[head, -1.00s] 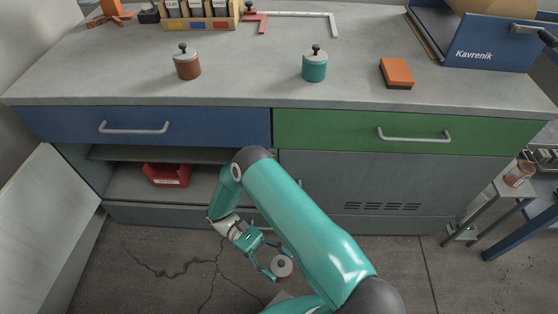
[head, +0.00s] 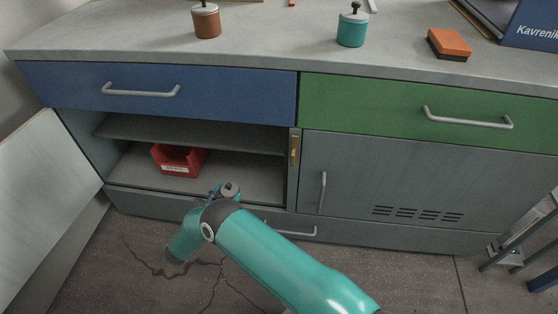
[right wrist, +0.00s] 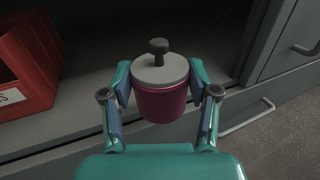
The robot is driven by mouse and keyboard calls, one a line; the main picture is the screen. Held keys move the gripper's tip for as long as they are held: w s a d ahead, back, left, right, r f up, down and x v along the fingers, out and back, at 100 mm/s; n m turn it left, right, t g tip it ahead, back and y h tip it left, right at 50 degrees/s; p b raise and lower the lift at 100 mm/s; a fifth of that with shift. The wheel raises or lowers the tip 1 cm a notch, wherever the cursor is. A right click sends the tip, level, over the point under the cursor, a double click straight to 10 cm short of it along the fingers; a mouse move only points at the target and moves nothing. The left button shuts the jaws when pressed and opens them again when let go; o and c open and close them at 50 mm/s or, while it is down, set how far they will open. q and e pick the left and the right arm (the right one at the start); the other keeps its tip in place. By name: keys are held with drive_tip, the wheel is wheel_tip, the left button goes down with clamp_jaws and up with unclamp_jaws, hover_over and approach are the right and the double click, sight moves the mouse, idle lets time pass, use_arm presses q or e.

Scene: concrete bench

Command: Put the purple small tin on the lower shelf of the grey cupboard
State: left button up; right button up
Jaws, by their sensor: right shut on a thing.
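The purple small tin (right wrist: 160,98), with a grey lid and dark knob, is upright between the fingers of my right gripper (right wrist: 160,100), which is shut on it. In the head view only its lid (head: 230,187) shows, beside the gripper (head: 222,192) and beyond my arm. The grey cupboard (head: 350,175) has its left compartment open. Its lower shelf (head: 240,172) is a bare grey board with a red bin at the left. The tin is at the shelf's front edge; I cannot tell whether it touches. My left gripper is not in view.
The red bin (head: 178,160) also shows in the right wrist view (right wrist: 28,65). An upper shelf (head: 200,132) is above. The open door (head: 45,200) stands at the left. The lower shelf is clear right of the bin. A closed drawer with a handle (head: 290,232) lies below.

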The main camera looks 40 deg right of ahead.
drive_tip(key=b, duration=0.4)
hover_over(258, 177)
drive_tip(key=shift+a, duration=0.3)
drive_tip(key=shift+d, duration=0.55)
drive_tip(key=f+b, duration=0.1)
drive_tip(key=f, duration=0.1)
drive_tip(key=f+b, duration=0.1)
drive_tip(key=shift+a+f, duration=0.2)
drive_tip(key=shift+f, duration=0.15)
drive_tip(key=shift+r, duration=0.1)
drive_tip(key=o, duration=1.3)
